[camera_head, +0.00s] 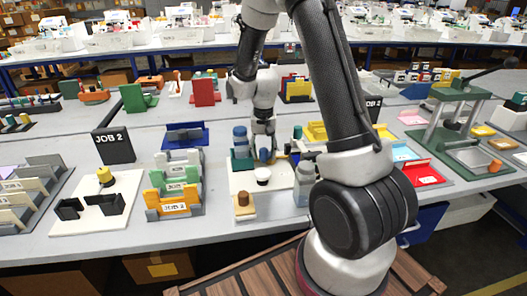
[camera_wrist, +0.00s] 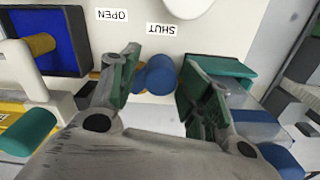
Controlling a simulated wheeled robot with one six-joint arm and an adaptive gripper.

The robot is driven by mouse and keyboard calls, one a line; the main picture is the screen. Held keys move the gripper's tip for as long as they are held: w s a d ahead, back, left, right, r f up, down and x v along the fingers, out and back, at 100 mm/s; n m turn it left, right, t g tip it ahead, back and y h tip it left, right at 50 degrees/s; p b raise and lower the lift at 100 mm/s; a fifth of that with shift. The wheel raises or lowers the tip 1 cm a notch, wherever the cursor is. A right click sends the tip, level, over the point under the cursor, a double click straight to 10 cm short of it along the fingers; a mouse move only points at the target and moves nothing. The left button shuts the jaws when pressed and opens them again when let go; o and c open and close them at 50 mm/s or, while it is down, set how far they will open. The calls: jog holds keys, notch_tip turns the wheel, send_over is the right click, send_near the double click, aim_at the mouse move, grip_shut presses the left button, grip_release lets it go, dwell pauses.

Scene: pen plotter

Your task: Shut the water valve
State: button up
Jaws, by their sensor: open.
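In the wrist view a blue rounded knob (camera_wrist: 157,74), which looks like the valve handle, sits on a white board (camera_wrist: 215,42). Printed labels OPEN (camera_wrist: 112,15) and SHUT (camera_wrist: 161,30) appear upside down near it. My gripper (camera_wrist: 158,80) is open, with its green-padded fingers on either side of the knob. I cannot tell whether a finger touches it. In the head view my gripper (camera_head: 263,143) reaches down over the white board (camera_head: 240,181) at the middle of the bench. The lower part of the valve is hidden by the gripper.
A white round cup (camera_head: 263,174) stands in front of the gripper. A pale bottle (camera_head: 304,186) stands to the right and a wooden block (camera_head: 243,201) in front. JOB 2 racks (camera_head: 175,203) are at the left. In the wrist view a blue box (camera_wrist: 52,35) is close at the left.

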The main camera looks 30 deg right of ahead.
aim_at(264, 149)
jog(key=shift+r, duration=4)
jog(key=shift+s+n, duration=0.2)
jog(key=shift+n, duration=0.1)
jog(key=s+r+n+t, duration=0.2)
jog(key=s+r, duration=0.6)
jog(key=s, duration=0.4)
jog(key=s+r+n+t, duration=0.2)
jog(key=s+r+n, duration=0.1)
jog(key=s+r, duration=0.6)
jog(key=s, duration=0.4)
jog(key=shift+s+d+r, duration=0.2)
jog(key=shift+d+r, duration=0.05)
jog(key=shift+d, duration=0.05)
